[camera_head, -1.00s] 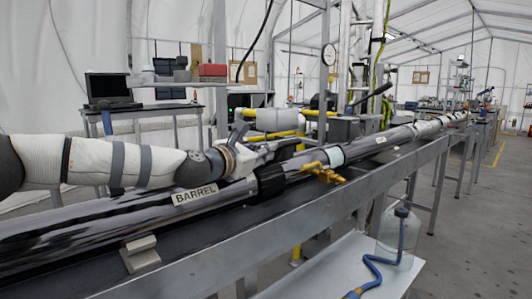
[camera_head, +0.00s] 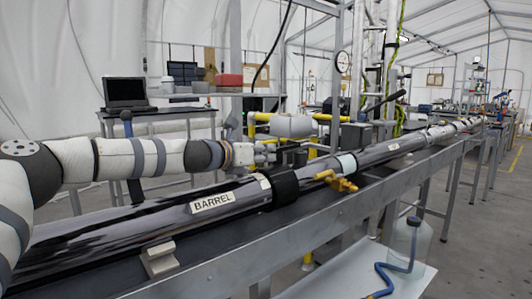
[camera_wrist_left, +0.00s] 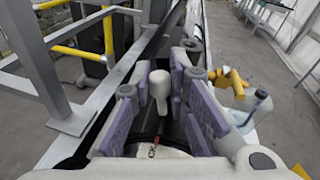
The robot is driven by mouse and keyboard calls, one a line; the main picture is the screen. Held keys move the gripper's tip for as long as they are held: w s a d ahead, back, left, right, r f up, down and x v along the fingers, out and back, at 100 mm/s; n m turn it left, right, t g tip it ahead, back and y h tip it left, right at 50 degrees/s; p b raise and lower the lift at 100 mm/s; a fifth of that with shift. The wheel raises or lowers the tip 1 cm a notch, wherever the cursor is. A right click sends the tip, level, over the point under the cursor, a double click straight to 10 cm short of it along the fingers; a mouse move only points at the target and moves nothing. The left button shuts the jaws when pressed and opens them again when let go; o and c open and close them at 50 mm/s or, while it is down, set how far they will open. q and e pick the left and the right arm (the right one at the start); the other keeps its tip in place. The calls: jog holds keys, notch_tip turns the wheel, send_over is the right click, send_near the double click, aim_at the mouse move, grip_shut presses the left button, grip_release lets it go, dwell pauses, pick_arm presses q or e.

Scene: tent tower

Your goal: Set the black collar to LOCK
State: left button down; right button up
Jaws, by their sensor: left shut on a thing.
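The black collar (camera_head: 283,184) is a dark ring around the shiny tube, just right of the BARREL label (camera_head: 213,201). My left gripper (camera_head: 268,152) is at the collar's far upper side in the head view, partly hidden by its own wrist. In the left wrist view, its purple-padded fingers (camera_wrist_left: 160,92) are on both sides of a pale rounded knob (camera_wrist_left: 159,84) and shut on it. A dark band with a small red mark (camera_wrist_left: 152,153) shows below. I cannot read any LOCK marking. My right gripper is not in view.
A brass fitting (camera_head: 337,181) sticks out from the tube right of the collar. A clear jug (camera_head: 408,243) with a blue hose stands on a low shelf in front. Yellow pipes (camera_head: 262,120) and a bench with a laptop (camera_head: 125,93) are behind.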

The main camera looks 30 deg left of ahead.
pick_arm(q)
jog(key=shift+a+f, duration=0.15)
jog(key=shift+a, duration=0.25)
jog(key=c, duration=1.6)
grip_release()
jog(key=shift+f, duration=0.1)
jog(key=shift+o, duration=0.2)
jog(key=shift+d, duration=0.1)
jog(key=v, duration=0.6)
jog(key=shift+s+r, duration=0.2)
jog(key=shift+s, duration=0.45)
